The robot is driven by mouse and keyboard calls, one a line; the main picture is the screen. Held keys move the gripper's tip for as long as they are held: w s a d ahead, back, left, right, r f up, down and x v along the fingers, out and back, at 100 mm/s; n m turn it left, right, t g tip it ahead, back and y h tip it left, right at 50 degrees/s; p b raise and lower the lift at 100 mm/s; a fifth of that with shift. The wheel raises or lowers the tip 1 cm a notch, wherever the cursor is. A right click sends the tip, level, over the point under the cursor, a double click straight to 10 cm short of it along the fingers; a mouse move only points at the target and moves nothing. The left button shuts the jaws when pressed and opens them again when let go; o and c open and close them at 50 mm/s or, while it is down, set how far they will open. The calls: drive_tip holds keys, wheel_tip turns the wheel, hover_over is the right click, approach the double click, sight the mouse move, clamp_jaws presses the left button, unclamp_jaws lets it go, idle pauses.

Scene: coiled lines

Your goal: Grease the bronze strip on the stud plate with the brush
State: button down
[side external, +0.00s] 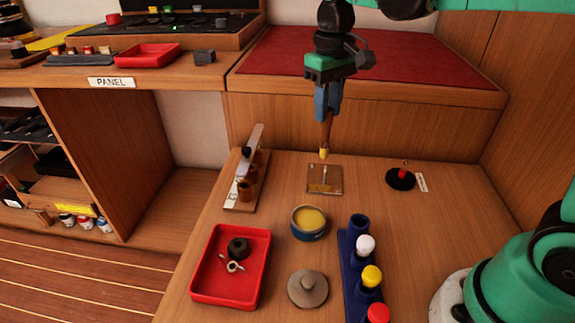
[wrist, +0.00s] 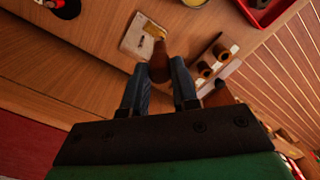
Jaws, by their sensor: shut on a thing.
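My gripper (side external: 327,112) is shut on the brush (side external: 325,135), which points down. Its handle is brown and its tip is yellow. The brush also shows between my fingers in the wrist view (wrist: 159,68). The stud plate (side external: 332,172) lies on the bench under the brush, with a thin upright stud near its middle. The bronze strip (side external: 319,188) lies along its near side. In the side view the brush tip shows just beyond the plate's far edge, apparently above it.
An open tin of yellow grease (side external: 309,222) stands nearer, with a grey knobbed lid (side external: 307,288) before it. A red tray (side external: 198,285), a blue rack (side external: 348,265) with coloured caps, a wooden holder (side external: 243,198) and a black disc (side external: 400,180) stand around the plate.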

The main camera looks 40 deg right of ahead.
wheel_tip(320, 180, down, 8)
drive_tip(key=d, duration=0.3)
drive_tip(key=shift+f, duration=0.25)
idle(0.4)
drive_tip(key=shift+f, duration=0.6)
idle(0.7)
drive_tip(key=shift+a, duration=0.1)
drive_tip(key=shift+w+a, duration=0.45)
drive_tip(key=shift+w+a, duration=0.5)
drive_tip(key=shift+w+a, duration=0.1)
drive_tip(key=shift+a, duration=0.05)
idle(0.3)
